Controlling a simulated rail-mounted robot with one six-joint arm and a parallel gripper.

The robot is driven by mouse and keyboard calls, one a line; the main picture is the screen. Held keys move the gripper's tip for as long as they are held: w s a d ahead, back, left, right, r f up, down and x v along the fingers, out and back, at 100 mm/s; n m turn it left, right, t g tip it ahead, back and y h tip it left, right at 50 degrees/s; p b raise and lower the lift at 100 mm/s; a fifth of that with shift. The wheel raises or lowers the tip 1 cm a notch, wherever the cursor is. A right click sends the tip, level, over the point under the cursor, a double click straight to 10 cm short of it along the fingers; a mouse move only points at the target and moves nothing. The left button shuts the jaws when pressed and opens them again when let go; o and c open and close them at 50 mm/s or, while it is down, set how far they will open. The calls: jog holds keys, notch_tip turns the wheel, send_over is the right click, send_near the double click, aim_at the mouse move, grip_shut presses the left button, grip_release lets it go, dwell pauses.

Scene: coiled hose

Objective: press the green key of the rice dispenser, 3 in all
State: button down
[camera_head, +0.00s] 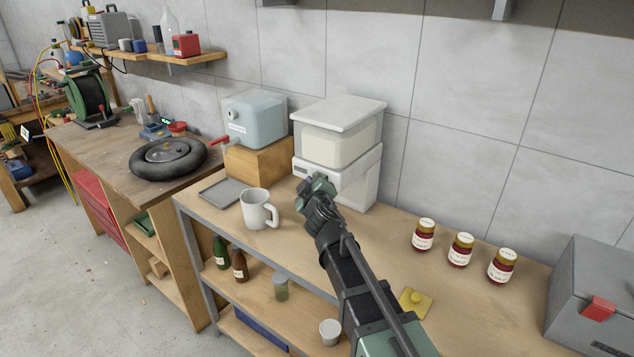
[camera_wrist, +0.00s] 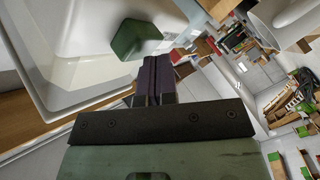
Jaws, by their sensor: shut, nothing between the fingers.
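The rice dispenser (camera_head: 350,118) is a white appliance with a pale, see-through upper bin, standing against the tiled wall. It fills the upper left of the wrist view as a white body (camera_wrist: 90,25). Its green key (camera_wrist: 137,40) shows in the wrist view as a small green block. I cannot make out the key in the head view, where my arm covers part of the dispenser's front. My gripper (camera_head: 320,186) is at the lower front of the dispenser. In the wrist view my gripper's dark fingers (camera_wrist: 158,65) are together and empty, just below the key; I cannot tell whether they touch it.
A white mug (camera_head: 257,209) stands left of my gripper. A pale blue dispenser (camera_head: 255,118) with a red tap sits on a wooden block (camera_head: 260,163), near a grey tray (camera_head: 222,192). Several jars (camera_head: 461,250) and a yellow piece (camera_head: 415,303) lie right of my arm.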

jog(key=shift+w+d, duration=0.3)
jog(key=shift+w, duration=0.05)
dwell(0.6)
jog(key=shift+s+a, duration=0.7)
jog(key=shift+s, duration=0.25)
jog(key=s+a, duration=0.1)
jog(key=s, duration=0.1)
jog(key=s+a, duration=0.2)
dwell(0.7)
